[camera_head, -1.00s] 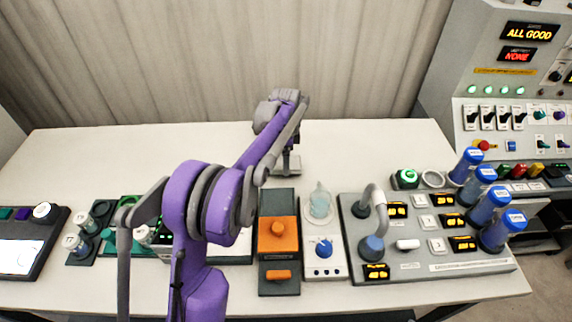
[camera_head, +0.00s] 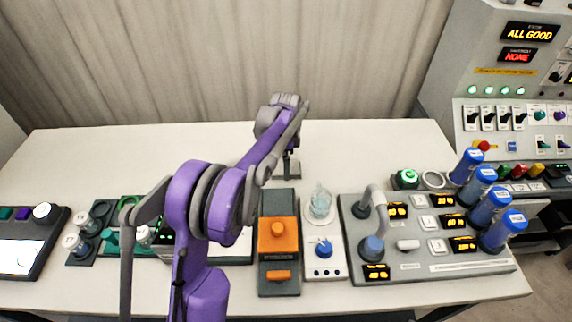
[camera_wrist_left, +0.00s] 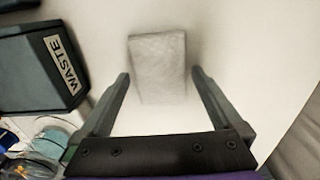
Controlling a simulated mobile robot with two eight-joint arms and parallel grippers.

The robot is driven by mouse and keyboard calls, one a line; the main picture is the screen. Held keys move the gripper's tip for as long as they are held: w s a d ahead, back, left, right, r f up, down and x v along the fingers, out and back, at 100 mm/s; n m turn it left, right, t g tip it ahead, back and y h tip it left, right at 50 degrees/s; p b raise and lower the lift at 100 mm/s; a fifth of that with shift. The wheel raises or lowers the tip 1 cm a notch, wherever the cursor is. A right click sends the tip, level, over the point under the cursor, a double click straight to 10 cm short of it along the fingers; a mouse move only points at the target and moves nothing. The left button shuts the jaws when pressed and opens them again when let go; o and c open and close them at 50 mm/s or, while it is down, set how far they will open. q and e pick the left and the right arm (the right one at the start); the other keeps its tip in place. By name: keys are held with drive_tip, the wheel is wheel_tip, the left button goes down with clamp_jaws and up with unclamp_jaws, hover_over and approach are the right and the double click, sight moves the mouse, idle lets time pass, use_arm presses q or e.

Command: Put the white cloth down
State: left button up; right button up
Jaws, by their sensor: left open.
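The white cloth (camera_wrist_left: 158,62) shows in the left wrist view as a pale, roughly rectangular folded piece on the white tabletop. My left gripper (camera_wrist_left: 160,76) is open, with one finger on either side of the cloth and a visible gap to each. In the head view my left gripper (camera_head: 288,158) is at the far middle of the table, above a small greyish patch that seems to be the cloth; the arm partly hides it. My right gripper is not in view.
A dark box labelled WASTE (camera_wrist_left: 40,68) stands close to the left of the cloth in the wrist view. An orange device (camera_head: 278,235), a glass beaker (camera_head: 320,203) and a grey panel (camera_head: 440,265) stand nearer. The back of the table (camera_head: 370,150) is clear.

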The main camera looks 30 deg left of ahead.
use_arm(q)
wheel_tip(320, 180, up, 11)
drive_tip(key=shift+r+p, duration=0.15)
drive_tip(key=shift+p, duration=0.15)
idle(0.5)
